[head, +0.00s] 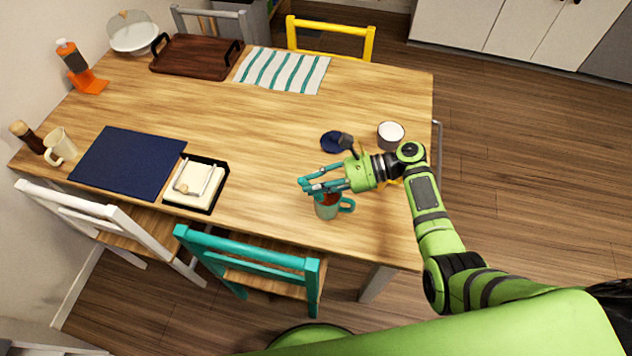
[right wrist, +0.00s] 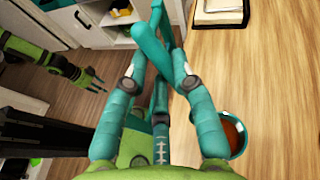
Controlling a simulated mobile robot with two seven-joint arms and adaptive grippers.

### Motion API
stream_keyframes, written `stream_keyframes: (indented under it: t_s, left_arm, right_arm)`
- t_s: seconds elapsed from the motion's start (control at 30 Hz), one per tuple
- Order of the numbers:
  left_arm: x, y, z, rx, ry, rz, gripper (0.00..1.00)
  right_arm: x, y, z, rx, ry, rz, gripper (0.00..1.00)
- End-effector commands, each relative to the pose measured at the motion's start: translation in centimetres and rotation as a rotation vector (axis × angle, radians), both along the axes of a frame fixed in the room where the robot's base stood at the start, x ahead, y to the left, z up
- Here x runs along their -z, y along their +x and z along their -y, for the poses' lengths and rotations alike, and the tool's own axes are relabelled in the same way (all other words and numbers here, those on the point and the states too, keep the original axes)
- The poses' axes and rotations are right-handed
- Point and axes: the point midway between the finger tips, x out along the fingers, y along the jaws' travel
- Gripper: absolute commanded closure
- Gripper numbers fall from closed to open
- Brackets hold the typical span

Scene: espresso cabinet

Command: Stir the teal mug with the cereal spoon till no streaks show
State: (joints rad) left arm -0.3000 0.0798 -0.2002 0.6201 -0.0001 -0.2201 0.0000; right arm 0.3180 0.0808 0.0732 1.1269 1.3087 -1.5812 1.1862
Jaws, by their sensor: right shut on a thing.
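The teal mug (head: 332,211) stands upright near the table's front edge, with reddish-brown liquid in it; it also shows in the right wrist view (right wrist: 240,143). The gripper is shut on what I take to be the cereal spoon, which the fingers hide. Streaks cannot be made out. My left gripper (right wrist: 93,80) is far from the table, its small fingers apart, seemingly empty.
A white cup (head: 390,134) and a dark blue round dish (head: 333,142) stand behind my right gripper. A teal chair (head: 250,252) is at the front edge. The table's middle is clear.

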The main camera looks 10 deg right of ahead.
Motion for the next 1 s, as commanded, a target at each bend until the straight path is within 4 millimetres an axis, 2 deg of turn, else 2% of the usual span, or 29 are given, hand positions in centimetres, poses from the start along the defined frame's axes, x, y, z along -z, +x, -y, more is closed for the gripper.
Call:
stream_keyframes:
  t_s: [0.17, 0.6, 1.0]
  left_arm:
    - [0.0, 0.0, 0.0, 0.000, 0.000, 0.000, 0.47]
    - [0.0, 0.0, 0.0, 0.000, 0.000, 0.000, 0.47]
    - [0.0, 0.0, 0.0, 0.000, 0.000, 0.000, 0.47]
  right_arm:
    - [-0.9, 0.1, 0.0, 0.001, -0.001, 0.003, 1.00]
    - [-4.8, 0.0, 0.0, 0.000, -0.001, 0.001, 1.00]
    - [-5.0, 0.0, 0.0, 0.000, 0.000, 0.000, 1.00]
